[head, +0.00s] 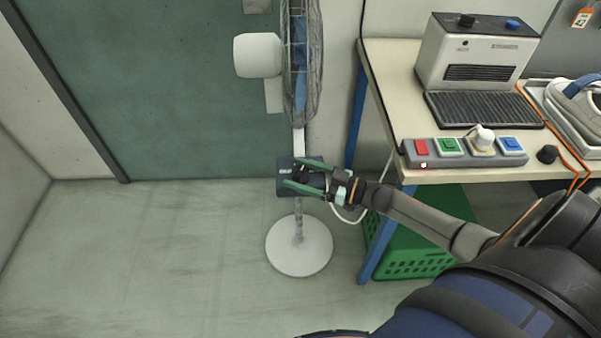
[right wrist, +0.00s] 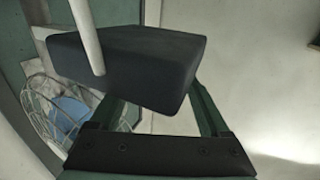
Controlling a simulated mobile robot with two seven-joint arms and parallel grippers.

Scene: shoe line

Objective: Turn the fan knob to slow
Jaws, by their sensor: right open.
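The white standing fan stands on the floor left of the table, with its caged head (head: 303,60), thin pole (head: 299,142) and round base (head: 299,248). A dark control box (head: 283,170) sits on the pole. I cannot make out the knob on it. My right gripper (head: 291,172) reaches in from the right and is open, its two green fingers over the box. In the right wrist view, the box (right wrist: 150,65) lies beyond and between the open fingers (right wrist: 155,95), with the white pole crossing it. My left gripper is not in view.
The floor left of the fan is clear.

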